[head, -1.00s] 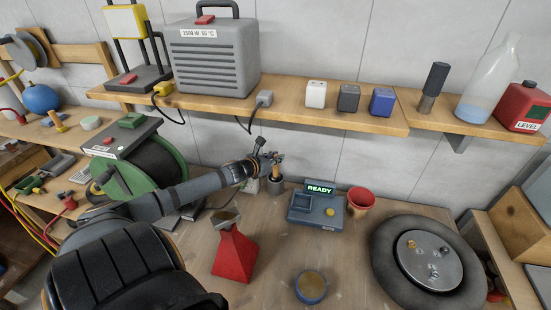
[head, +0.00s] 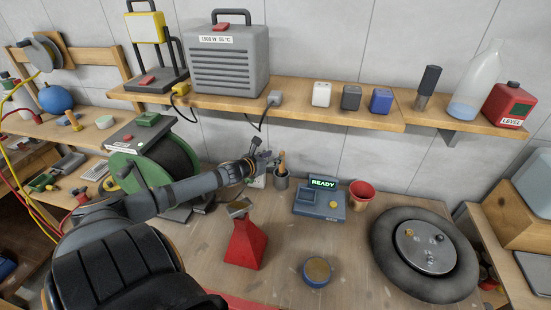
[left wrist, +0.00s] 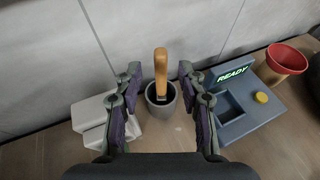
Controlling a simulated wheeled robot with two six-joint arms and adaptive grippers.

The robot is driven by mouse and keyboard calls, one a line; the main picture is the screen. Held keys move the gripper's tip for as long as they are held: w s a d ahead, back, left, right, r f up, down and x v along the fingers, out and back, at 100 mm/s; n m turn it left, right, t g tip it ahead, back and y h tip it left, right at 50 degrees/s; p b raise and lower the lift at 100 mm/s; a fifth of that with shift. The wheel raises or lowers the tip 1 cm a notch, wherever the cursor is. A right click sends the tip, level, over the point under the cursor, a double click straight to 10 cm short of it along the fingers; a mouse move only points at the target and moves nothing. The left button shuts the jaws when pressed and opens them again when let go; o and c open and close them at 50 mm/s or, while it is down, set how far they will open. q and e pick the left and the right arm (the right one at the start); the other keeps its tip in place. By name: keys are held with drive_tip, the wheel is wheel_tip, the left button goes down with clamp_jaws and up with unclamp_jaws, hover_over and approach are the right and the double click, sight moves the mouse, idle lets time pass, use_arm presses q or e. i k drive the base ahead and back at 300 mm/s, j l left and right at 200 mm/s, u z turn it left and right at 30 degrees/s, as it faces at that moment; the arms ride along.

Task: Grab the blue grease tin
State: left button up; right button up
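My left gripper (head: 262,161) is at the back of the bench, well behind and left of the tin. In the left wrist view the gripper (left wrist: 158,82) has its fingers spread, with a grey cup (left wrist: 161,104) holding a wooden-handled tool showing between them. The tin does not show in that view. My right gripper is not in view.
A blue-grey device (head: 320,203) reading READY and a red cup (head: 361,194) stand behind the tin. A large black wheel (head: 390,260) lies to its right. A wooden shelf (head: 300,116) runs along the wall above. The bench around the tin is clear.

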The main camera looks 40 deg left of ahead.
sight(317, 272)
drive_tip(key=k+l, duration=0.1)
drive_tip(key=k, duration=0.45)
drive_tip(key=k+l, duration=0.1)
drive_tip(key=k, duration=0.45)
drive_tip(key=k+l, duration=0.15)
drive_tip(key=k, duration=0.4)
